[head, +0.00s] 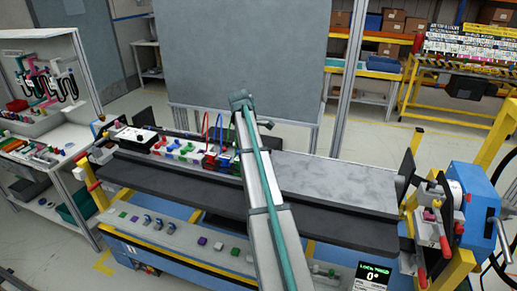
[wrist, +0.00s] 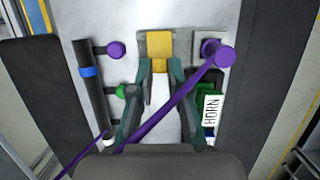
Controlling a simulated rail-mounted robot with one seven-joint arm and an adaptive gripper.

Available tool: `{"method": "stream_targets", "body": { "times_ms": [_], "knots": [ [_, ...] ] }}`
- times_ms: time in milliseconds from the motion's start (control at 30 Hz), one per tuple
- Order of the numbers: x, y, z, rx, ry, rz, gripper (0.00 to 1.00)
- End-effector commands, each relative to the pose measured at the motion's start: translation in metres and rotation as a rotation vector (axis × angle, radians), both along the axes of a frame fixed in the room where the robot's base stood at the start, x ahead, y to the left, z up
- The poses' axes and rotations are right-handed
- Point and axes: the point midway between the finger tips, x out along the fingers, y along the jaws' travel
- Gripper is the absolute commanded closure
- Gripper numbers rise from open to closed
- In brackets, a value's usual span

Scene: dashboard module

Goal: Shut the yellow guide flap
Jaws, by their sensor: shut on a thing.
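The yellow guide flap (wrist: 159,47) shows in the wrist view, set in a grey bracket at the upper middle. Its narrow tab lies between the fingertips of my gripper (wrist: 159,70), which is shut on it. Whether the flap stands up or lies down is hard to tell from this angle. In the head view my own arm hides the flap and the gripper.
A purple cable (wrist: 172,104) runs from a purple round part (wrist: 214,50) across my right finger. A green connector labelled HORN (wrist: 210,108) is close on the right. The grey panel right (head: 320,180) is clear.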

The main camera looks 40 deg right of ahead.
Motion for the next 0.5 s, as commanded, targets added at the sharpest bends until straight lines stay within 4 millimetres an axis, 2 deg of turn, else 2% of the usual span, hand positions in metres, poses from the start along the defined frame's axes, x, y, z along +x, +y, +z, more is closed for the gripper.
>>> {"method": "stream_targets", "body": {
  "times_ms": [233, 500],
  "knots": [
    [0.007, 0.004, -0.006, -0.085, 0.121, 0.002, 1.0],
    [0.007, 0.005, -0.01, -0.126, 0.179, 0.0, 1.0]
  ]
}}
